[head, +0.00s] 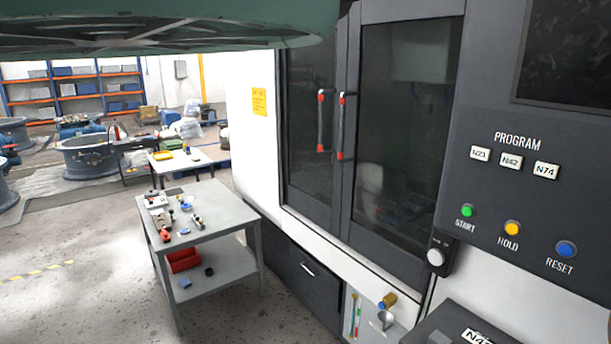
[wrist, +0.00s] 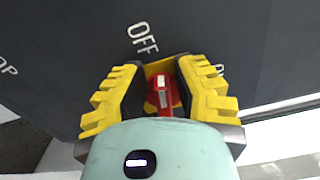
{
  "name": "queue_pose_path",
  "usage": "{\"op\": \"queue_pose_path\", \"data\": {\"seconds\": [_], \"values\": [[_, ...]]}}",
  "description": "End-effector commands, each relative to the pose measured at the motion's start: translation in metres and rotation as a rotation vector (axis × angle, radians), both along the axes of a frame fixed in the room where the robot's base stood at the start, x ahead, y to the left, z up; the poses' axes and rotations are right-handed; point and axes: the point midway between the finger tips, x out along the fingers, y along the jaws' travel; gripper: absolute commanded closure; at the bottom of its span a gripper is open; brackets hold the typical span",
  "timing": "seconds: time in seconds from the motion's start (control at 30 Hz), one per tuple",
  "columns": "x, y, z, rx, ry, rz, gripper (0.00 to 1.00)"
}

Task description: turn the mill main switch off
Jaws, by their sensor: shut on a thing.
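In the wrist view a red switch handle (wrist: 159,82) with a white mark sits on a yellow plate (wrist: 158,64) on a dark panel. The white mark runs roughly up and down in the picture. The word OFF (wrist: 142,38) is printed above the plate, a little left. My gripper (wrist: 160,76) has two yellow ribbed fingers, one on each side of the handle, and is shut on it. The fingers hide the handle's sides and part of the plate. The head view shows neither my gripper nor this switch.
The head view shows the mill's dark doors (head: 398,130) and a control panel (head: 490,190) with green, yellow and blue buttons. A grey cart (head: 215,218) with tools stands at left. Open floor lies left of the cart. In the wrist view a pale edge lies right.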

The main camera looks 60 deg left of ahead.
Motion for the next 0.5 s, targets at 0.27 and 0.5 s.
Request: {"op": "queue_pose_path", "data": {"seconds": [0.27, 0.5], "values": [[0.0002, -0.0015, -0.0122, -0.143, 0.007, -0.005, 1.00], [0.0002, -0.0020, -0.0113, -0.190, 0.008, -0.005, 1.00]]}}
